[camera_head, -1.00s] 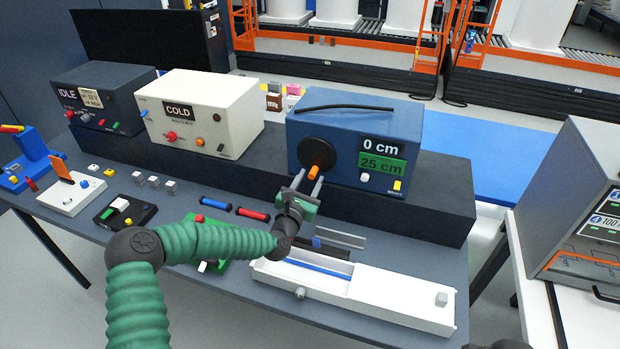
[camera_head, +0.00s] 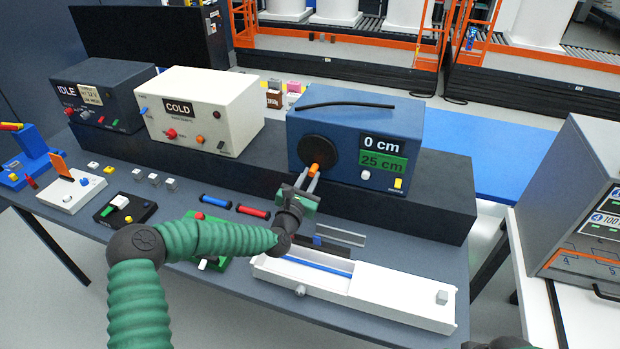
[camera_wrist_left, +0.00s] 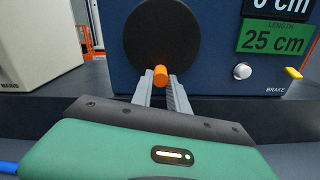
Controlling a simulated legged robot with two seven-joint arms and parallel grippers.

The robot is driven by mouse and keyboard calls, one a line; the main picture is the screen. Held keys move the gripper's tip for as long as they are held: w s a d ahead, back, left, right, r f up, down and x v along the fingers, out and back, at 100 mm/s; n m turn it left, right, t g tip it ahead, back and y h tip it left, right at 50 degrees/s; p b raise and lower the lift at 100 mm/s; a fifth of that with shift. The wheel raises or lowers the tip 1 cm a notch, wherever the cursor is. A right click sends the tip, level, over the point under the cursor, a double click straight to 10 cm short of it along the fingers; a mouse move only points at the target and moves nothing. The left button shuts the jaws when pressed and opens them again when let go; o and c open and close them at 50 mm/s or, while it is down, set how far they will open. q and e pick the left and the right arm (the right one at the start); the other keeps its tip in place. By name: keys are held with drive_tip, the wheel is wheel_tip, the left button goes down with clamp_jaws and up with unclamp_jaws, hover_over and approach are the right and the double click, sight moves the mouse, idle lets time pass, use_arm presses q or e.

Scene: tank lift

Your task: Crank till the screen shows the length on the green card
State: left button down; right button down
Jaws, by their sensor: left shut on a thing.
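The blue crank box (camera_head: 349,142) stands on the dark riser at the right. Its screen (camera_head: 382,145) reads 0 cm. The green card (camera_head: 383,166) below it reads 25 cm. The black crank disc (camera_head: 319,151) on its front bears an orange knob (camera_head: 315,168) at its lower edge. My left gripper (camera_head: 311,176) is shut on the orange knob. In the left wrist view the knob (camera_wrist_left: 160,76) sits between the two finger tips (camera_wrist_left: 161,84), at the bottom of the disc. My right gripper is not in view.
A cream box labelled COLD (camera_head: 205,108) and a dark box labelled IDLE (camera_head: 104,93) stand to the left on the riser. A white tray (camera_head: 403,299) lies in front. The crank box has a white button (camera_wrist_left: 242,71) and a yellow brake switch (camera_wrist_left: 293,73).

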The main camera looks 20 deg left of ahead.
sight(307, 144)
use_arm(q)
drive_tip(key=shift+a, duration=0.1)
